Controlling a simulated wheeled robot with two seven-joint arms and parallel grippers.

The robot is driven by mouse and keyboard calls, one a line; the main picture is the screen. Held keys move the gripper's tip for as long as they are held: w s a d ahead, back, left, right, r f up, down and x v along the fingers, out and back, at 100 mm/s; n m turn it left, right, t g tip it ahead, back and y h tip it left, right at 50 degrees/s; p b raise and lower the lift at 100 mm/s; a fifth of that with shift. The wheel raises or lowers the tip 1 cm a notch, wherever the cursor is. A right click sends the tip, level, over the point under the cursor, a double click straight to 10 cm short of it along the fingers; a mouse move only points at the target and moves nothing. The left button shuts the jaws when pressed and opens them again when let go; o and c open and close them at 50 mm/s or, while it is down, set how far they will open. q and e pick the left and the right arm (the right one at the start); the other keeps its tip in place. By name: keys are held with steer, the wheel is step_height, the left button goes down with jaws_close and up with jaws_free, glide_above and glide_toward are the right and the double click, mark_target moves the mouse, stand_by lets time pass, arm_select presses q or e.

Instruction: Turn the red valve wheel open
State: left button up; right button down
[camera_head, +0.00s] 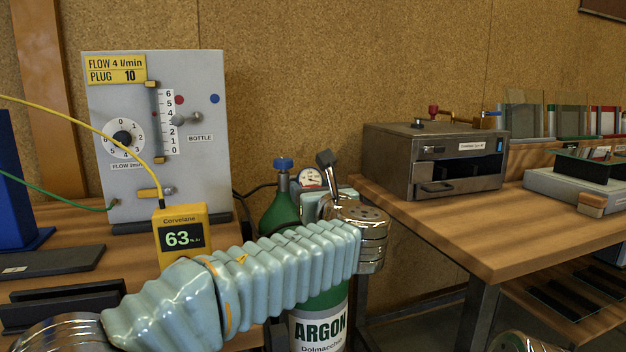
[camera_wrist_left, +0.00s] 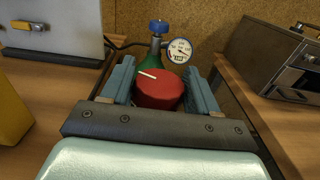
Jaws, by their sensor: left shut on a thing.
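The red valve wheel (camera_wrist_left: 160,93) shows in the left wrist view, a thick red disc with a white line on its top pointing right and slightly down from its upper-left edge. My left gripper (camera_wrist_left: 162,80) has its two pale blue fingers on either side of the wheel and is shut on it. Behind the wheel stands the green argon bottle (camera_head: 283,212) with a blue knob (camera_head: 283,163) on top and a round pressure gauge (camera_head: 311,178). In the head view my left wrist hides the wheel. My right gripper is not in view.
A grey flow panel (camera_head: 200,90) stands on the left table, with a yellow meter (camera_head: 182,236) reading 63 in front of it. A yellow cable runs to this meter. The right table (camera_head: 420,232) carries a metal oven (camera_head: 425,158) and a tray.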

arm_select(q)
steer(key=shift+n+g+y+p, duration=0.5)
steer(key=shift+n+y+p, duration=0.25)
steer(key=shift+y, duration=0.35)
steer(key=o, duration=0.9)
steer(key=shift+o, duration=0.2)
